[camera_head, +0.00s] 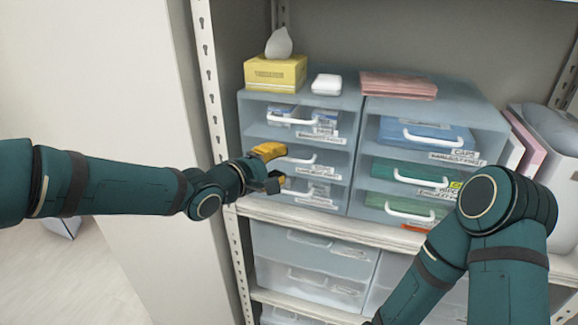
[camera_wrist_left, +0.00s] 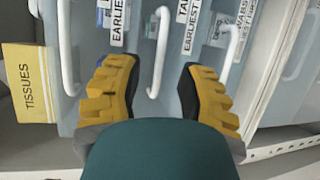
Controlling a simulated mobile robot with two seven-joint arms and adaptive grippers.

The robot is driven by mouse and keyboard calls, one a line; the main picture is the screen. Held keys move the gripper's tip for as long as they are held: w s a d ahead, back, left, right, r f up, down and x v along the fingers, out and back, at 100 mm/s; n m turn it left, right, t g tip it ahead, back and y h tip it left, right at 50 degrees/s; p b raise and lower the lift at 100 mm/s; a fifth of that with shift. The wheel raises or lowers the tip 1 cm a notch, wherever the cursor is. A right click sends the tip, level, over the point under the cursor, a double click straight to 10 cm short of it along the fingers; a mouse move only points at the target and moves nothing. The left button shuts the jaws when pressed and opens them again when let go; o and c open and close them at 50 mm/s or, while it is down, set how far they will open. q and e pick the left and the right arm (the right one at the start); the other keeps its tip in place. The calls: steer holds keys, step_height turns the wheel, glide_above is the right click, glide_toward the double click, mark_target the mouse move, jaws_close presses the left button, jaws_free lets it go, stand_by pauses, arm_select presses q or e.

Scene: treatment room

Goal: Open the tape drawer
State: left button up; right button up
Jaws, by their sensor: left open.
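A grey left cabinet has three clear-fronted drawers with white handles. The middle drawer's handle (camera_head: 312,162) has a label below it; in the left wrist view that label (camera_wrist_left: 188,22) starts with "TA", the rest cut off. My left gripper (camera_head: 270,167) is open and empty in front of the left side of the middle drawer. In the left wrist view, turned sideways, the yellow-padded fingers (camera_wrist_left: 157,90) stand on either side of the middle handle (camera_wrist_left: 161,50). Contact cannot be told. The drawer looks shut. My right arm is at the lower right; its gripper is out of view.
A yellow tissue box (camera_head: 275,74), a small white box (camera_head: 326,84) and pink packs (camera_head: 399,86) sit on top. A second cabinet of drawers (camera_head: 412,172) stands to the right. A metal shelf upright (camera_head: 212,110) is left of the cabinet. More drawers (camera_head: 315,252) are below.

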mark_target(287, 160)
arm_select(q)
steer(key=shift+b+x, duration=0.3)
steer(key=shift+x, duration=1.75)
steer(key=shift+o, duration=0.3)
jaws_close()
